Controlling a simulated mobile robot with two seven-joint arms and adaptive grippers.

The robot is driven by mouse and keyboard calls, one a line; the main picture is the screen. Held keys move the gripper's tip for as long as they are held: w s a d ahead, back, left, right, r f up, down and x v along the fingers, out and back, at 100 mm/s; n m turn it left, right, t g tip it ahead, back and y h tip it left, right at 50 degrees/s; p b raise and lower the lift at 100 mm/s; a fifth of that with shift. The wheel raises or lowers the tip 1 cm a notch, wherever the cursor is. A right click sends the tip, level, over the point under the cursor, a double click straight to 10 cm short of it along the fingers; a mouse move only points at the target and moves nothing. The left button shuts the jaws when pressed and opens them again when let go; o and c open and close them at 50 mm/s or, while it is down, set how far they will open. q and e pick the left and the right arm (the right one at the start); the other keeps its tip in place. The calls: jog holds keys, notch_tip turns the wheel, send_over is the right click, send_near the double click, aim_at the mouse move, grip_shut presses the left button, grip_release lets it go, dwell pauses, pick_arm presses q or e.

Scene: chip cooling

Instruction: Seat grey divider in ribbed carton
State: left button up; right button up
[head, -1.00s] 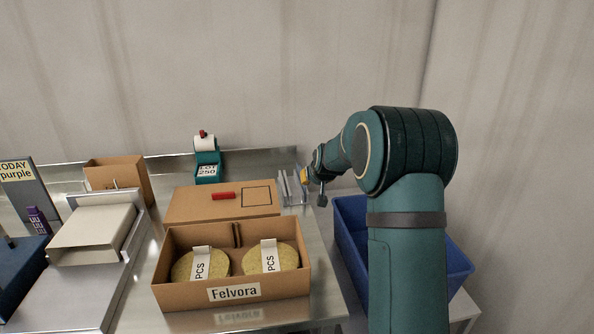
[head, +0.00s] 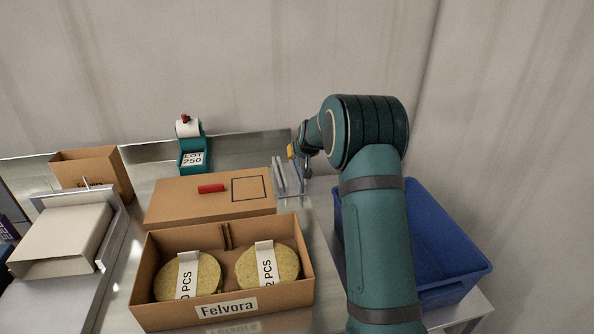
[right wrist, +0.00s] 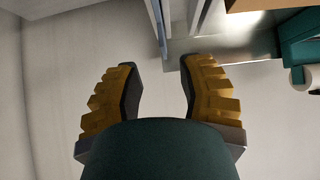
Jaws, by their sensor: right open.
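The ribbed carton (head: 150,307), labelled Felvora, is open on the steel table. It holds two round stacks of yellow chips (head: 200,276) with white paper bands, one left and one right. Ribs (head: 226,236) show on its back wall between the stacks. Thin grey dividers (head: 280,176) stand in a clear rack (head: 291,196) right of the brown board. My right gripper (head: 300,160) is at the rack's upper right, partly hidden by its wrist. In the right wrist view my right gripper (right wrist: 160,85) is open and empty, with pale upright panels (right wrist: 163,22) beyond the fingertips. My left gripper is out of view.
A brown board (head: 165,200) with a red marker (head: 211,188) lies behind the carton. A teal label dispenser (head: 193,155) and a small carton (head: 92,170) stand at the back. A blue bin (head: 440,245) is at the right, partly behind my arm.

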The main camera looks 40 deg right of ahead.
aim_at(297, 161)
jog(key=shift+b+x, duration=0.55)
jog(key=shift+x, duration=2.95)
jog(key=shift+a, duration=0.25)
grip_shut()
